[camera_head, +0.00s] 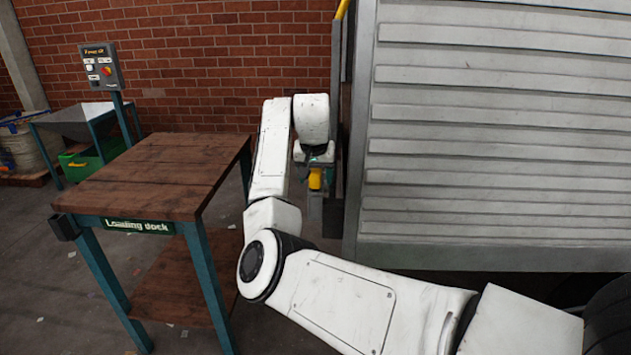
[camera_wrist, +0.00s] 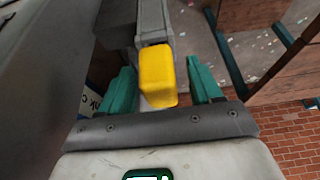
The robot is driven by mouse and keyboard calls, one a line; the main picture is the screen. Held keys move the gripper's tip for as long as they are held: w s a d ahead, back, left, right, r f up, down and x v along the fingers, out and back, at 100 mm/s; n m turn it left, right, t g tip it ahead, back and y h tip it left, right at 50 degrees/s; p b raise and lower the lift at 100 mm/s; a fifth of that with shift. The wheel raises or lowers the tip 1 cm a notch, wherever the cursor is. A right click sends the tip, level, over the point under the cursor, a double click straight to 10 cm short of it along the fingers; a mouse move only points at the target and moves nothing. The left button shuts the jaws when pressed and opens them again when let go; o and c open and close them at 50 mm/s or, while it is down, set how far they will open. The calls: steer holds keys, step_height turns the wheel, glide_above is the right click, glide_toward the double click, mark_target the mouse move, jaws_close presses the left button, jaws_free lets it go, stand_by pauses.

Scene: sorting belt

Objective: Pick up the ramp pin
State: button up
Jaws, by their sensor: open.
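The ramp pin, by its look the yellow block-shaped piece (camera_wrist: 157,72), sits at the end of a grey metal bar (camera_wrist: 153,22) in the wrist view. It also shows as a small yellow patch below my wrist in the head view (camera_head: 315,179). My gripper (camera_wrist: 163,84) is open, with one teal finger on each side of the yellow piece. A gap shows between the piece and the right finger; the left finger is close, and I cannot tell whether it touches. In the head view my gripper (camera_head: 315,156) is partly hidden by my wrist.
A large grey ribbed metal body (camera_head: 490,130) stands close on the right of my gripper. A wooden-topped table (camera_head: 150,175) marked "Loading dock" stands on the left. A control box (camera_head: 101,67) on a post and a green bin (camera_head: 85,163) are behind it. A brick wall closes the back.

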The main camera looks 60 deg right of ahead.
steer(key=shift+x, duration=1.05)
steer(key=shift+r, duration=0.1)
jaws_close()
